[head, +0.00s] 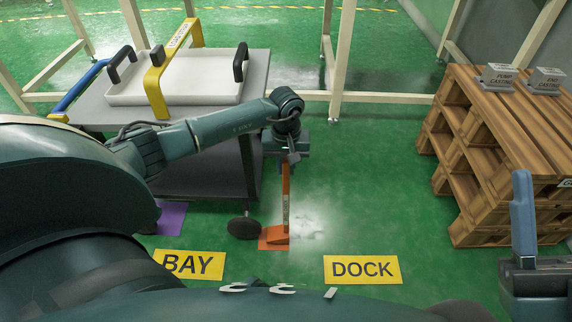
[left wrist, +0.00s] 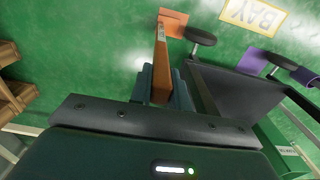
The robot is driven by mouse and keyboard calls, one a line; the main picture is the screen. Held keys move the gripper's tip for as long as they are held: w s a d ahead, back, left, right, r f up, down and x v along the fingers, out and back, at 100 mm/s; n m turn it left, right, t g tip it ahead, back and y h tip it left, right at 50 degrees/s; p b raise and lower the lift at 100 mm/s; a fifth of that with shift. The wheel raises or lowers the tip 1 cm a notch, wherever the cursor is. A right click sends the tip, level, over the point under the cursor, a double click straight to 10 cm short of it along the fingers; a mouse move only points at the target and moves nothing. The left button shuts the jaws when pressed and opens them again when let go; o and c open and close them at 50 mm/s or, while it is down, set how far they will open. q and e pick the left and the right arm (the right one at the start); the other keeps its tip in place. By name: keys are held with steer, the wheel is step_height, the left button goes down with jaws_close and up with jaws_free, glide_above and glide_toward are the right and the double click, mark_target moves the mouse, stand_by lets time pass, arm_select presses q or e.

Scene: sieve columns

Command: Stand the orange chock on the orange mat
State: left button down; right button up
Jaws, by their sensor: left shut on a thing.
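The orange chock (head: 286,188) has a tall flat orange handle with lettering on its side. It stands roughly upright below my left gripper (head: 288,157), which is shut on the top of the handle. The chock's lower end is over the orange mat (head: 264,243), next to the cart's wheel; whether it touches the mat is unclear. In the left wrist view the chock's handle (left wrist: 161,62) runs from between the fingers (left wrist: 160,90) toward the mat (left wrist: 178,28). My right gripper (head: 523,220) shows only partly at the right edge, apart from the chock; its opening is unclear.
A grey cart (head: 255,75) with a white tray (head: 200,80) stands beside my left arm; its wheel (head: 243,228) is close to the mat. A purple mat (head: 171,218) lies under the cart. BAY (head: 190,264) and DOCK (head: 362,269) signs lie in front. Wooden pallets (head: 490,150) stand right.

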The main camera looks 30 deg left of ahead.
arm_select(q)
steer(key=shift+w+f, duration=0.1)
steer(key=shift+f, duration=0.25)
stand_by(0.3)
steer(key=c, duration=1.2)
jaws_free()
steer(key=shift+c, duration=0.2)
steer(key=shift+f, duration=0.2)
steer(key=shift+r+p, duration=2.8)
steer(key=shift+r, duration=1.35)
